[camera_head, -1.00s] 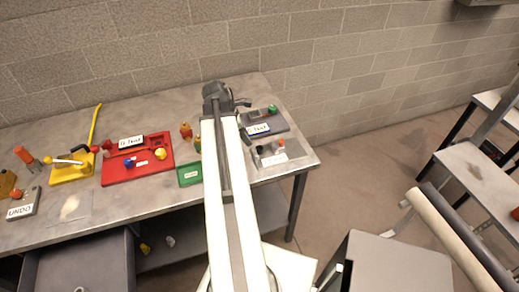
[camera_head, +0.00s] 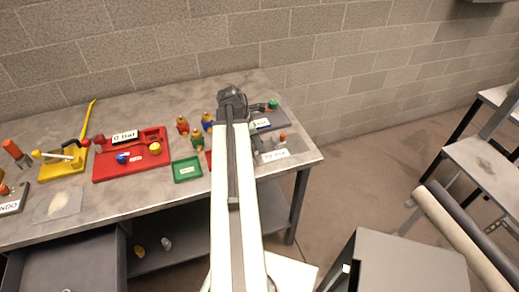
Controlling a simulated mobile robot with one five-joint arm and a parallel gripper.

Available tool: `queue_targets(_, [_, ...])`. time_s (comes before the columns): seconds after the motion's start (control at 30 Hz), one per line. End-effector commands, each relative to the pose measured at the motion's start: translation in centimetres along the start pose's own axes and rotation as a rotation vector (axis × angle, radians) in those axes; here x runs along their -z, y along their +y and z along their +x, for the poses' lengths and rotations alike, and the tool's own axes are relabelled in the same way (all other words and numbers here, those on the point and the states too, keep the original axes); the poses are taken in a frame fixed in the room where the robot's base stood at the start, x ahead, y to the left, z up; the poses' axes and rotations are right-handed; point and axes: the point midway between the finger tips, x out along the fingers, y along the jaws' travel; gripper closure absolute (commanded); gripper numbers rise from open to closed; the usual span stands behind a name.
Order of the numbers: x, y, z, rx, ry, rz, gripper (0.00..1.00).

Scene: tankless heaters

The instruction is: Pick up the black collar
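My gripper (camera_head: 235,98) is at the far end of my raised pale arm, over the back right of the workbench. Its fingers are too small and dark to read as open or shut. The grey plate (camera_head: 285,149) with a white label and a small orange-topped piece (camera_head: 282,136) lies to the right of my arm. A small dark shape (camera_head: 256,142) shows at the plate's left side, close against my arm. It may be the black collar, but I cannot tell for sure. I see nothing clearly held in my gripper.
A dark tray with a green knob (camera_head: 272,104) sits behind the plate. A green tray (camera_head: 187,169), a red tray (camera_head: 105,171) and several coloured fittings stand left of my arm. A block wall closes the back. Bare bench (camera_head: 130,203) lies in front.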

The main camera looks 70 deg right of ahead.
Motion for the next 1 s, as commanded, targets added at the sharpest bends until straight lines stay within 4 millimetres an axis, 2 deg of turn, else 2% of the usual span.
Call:
queue_targets(0.1, [-0.1,0.0,-0.2,0.0,0.001,0.0,0.62])
queue_targets(0.17, [-0.1,0.0,-0.2,0.0,0.001,0.0,0.76])
queue_targets(0.23, [0.0,0.0,-0.2,0.0,0.001,0.0,0.96])
queue_targets(0.27, [0.0,0.0,-0.2,0.0,0.001,0.0,1.0])
queue_targets(0.53, [-0.1,0.0,-0.3,0.0,0.0,0.0,1.0])
queue_targets(0.67, [-0.4,0.0,-1.1,0.0,0.001,0.0,1.0])
queue_targets(0.77, [-0.9,0.0,-2.5,0.0,0.001,0.0,1.0])
queue_targets(1.0, [-2.9,0.0,-7.2,0.0,0.001,0.0,1.0])
